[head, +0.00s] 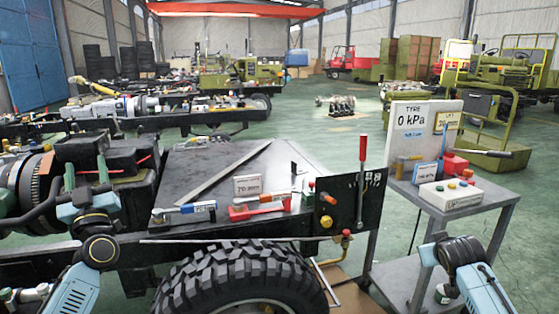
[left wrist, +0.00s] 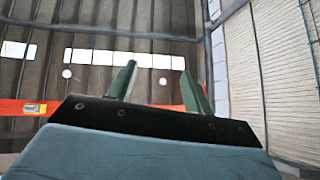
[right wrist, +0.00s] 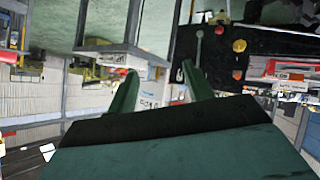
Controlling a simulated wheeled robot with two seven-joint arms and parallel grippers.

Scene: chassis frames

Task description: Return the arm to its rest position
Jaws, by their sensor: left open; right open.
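My left gripper (head: 85,162) stands upright at the left of the head view, in front of dark machinery. Its green fingers are apart with nothing between them. In the left wrist view the same gripper (left wrist: 157,72) points up at the roof and high windows, open and empty. My right arm (head: 460,262) shows at the lower right of the head view, beside the grey cart; its fingers are not clear there. In the right wrist view the right gripper (right wrist: 160,68) is open and empty, with the scene upside down beyond it.
A chassis with a big tyre (head: 235,285) fills the front middle. Tools and a red-handled lever (head: 362,150) are on it. A grey cart (head: 470,205) at the right carries a tyre gauge board (head: 412,138) and a button box (head: 448,194).

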